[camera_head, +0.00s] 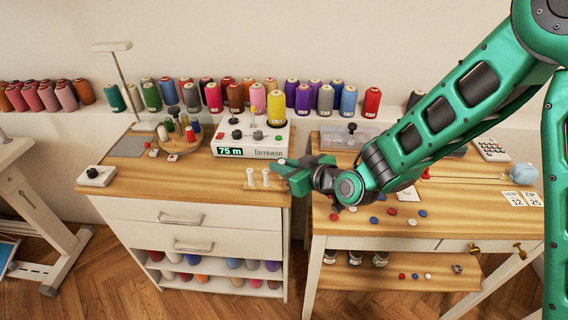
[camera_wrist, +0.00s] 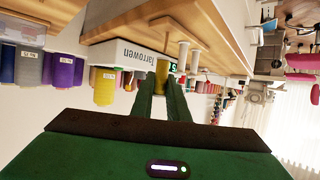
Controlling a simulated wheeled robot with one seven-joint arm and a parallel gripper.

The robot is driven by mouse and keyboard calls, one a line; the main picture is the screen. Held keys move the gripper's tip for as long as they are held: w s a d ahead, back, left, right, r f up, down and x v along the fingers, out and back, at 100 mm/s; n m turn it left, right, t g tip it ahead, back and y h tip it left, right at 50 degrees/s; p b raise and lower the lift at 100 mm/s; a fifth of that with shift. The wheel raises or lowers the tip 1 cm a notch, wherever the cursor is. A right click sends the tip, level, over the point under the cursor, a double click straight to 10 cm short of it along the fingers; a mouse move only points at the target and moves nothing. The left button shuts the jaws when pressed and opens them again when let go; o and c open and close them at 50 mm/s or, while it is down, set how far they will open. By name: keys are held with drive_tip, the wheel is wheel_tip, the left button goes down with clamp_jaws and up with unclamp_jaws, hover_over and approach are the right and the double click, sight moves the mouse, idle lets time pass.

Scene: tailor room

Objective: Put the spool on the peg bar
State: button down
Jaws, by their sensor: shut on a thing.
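My gripper (camera_wrist: 162,88) is shut on a small mustard-yellow spool (camera_wrist: 162,73), which shows between the fingertips in the wrist view. In the head view my gripper (camera_head: 282,167) is over the right front part of the left cabinet, and the spool cannot be made out there. The peg bar (camera_head: 258,185) has two upright white pegs and stands near the cabinet's right front edge, just left of and below the fingertips. In the wrist view the peg bar's white pegs (camera_wrist: 183,56) are right of the spool, apart from it.
The white Farrowen winder (camera_head: 240,148), reading 75 m, stands behind with a large yellow cone (camera_head: 276,108). A round wooden stand (camera_head: 180,142) holds several small spools. Thread cones line the back shelf. The right table (camera_head: 450,215) has scattered buttons; a gap separates it from the cabinet.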

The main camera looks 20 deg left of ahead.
sight(282, 178)
drive_tip(key=shift+f, duration=1.1)
idle(0.3)
drive_tip(key=shift+f, duration=0.5)
drive_tip(key=c, duration=1.6)
unclamp_jaws()
drive_tip(key=shift+c, duration=0.2)
drive_tip(key=shift+s, duration=0.1)
